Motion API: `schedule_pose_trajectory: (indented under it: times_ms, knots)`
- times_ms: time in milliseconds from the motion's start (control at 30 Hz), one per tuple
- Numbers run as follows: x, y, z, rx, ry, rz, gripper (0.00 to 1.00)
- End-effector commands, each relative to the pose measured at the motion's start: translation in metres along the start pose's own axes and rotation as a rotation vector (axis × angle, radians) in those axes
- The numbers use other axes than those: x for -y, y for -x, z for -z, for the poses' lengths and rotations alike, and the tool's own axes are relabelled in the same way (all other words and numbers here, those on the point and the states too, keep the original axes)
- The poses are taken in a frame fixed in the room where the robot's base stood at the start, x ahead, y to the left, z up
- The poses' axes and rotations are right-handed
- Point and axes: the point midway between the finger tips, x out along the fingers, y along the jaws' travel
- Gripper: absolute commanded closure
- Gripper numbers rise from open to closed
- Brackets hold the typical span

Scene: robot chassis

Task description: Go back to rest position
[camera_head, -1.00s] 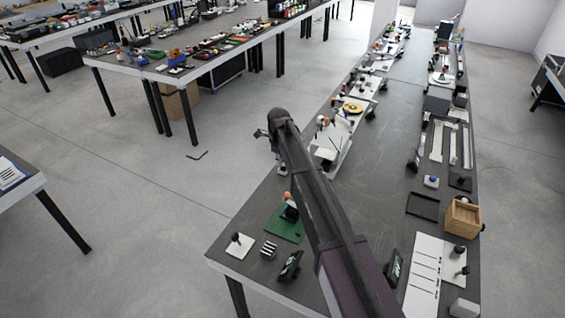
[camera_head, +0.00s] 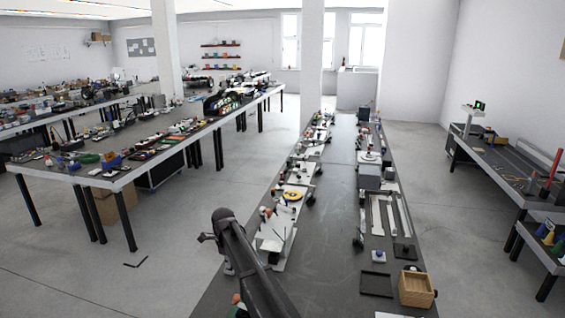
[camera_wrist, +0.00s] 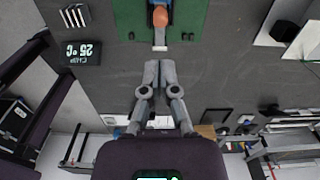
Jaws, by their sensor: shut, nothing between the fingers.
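My gripper (camera_wrist: 160,68) is shut and empty in the wrist view, its two grey fingers together above the dark table. In the head view my dark arm reaches forward over the near end of the long table, and my gripper (camera_head: 228,268) shows small below the wrist, partly hidden by the arm. Ahead of the fingertips in the wrist view lies a green board (camera_wrist: 193,22) with an orange-topped part (camera_wrist: 160,16) on it. The fingers are apart from this part.
A wooden box (camera_head: 417,288) and a black tray (camera_head: 377,284) are on the long table's right. Another crowded table (camera_head: 75,178) stands left, with open floor between.

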Motion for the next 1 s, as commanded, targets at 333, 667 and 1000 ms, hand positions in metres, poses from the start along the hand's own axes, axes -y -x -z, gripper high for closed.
schedule_pose_trajectory:
  times_ms: [333,667,1000]
  knots:
    - [-0.02,-0.011,0.102,0.001,0.312,0.0,1.0]
    - [-0.05,-0.02,0.201,0.002,0.67,0.0,1.0]
    - [-0.095,-0.03,0.292,0.003,1.04,0.001,1.0]
